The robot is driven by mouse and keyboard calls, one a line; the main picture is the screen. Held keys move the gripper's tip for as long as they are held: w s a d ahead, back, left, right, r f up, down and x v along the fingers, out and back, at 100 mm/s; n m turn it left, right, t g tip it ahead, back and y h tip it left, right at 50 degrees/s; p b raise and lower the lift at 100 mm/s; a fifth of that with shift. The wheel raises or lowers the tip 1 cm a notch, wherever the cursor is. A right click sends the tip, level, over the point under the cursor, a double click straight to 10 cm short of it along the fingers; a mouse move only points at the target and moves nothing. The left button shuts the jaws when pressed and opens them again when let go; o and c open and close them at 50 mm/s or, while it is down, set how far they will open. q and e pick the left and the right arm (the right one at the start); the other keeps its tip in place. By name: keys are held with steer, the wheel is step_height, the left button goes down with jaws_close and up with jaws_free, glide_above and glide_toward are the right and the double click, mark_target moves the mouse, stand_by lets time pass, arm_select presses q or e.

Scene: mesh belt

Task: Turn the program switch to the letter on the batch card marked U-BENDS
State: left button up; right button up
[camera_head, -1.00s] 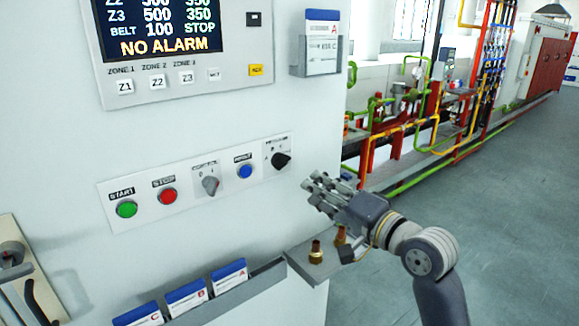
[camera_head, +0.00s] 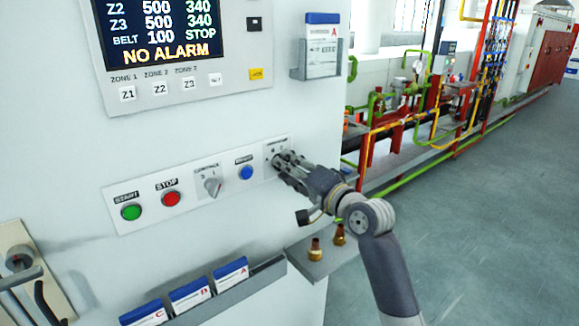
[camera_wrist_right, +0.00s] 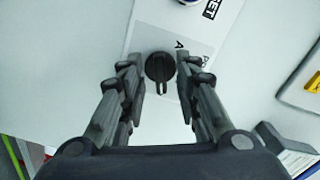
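The program switch, a black round knob (camera_wrist_right: 158,67) with a bar pointer, sits on a white label plate at the right end of the button strip. In the head view it is mostly hidden behind my right gripper (camera_head: 283,163). In the right wrist view my right gripper (camera_wrist_right: 157,80) is open, one finger on each side of the knob, with gaps visible. The letter A shows on the plate; other letters are hidden or unclear. My left gripper is not in view.
The strip also holds a green START button (camera_head: 131,212), a red STOP button (camera_head: 171,199), a grey control switch (camera_head: 213,187) and a blue button (camera_head: 246,172). A lower rack (camera_head: 228,287) holds blue cards C, B, A. Brass fittings (camera_head: 315,250) stand on a small shelf.

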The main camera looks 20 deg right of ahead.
jaws_close()
steer(key=shift+n, duration=0.3)
steer(key=shift+n+p, duration=2.65)
steer(key=shift+n, duration=10.45)
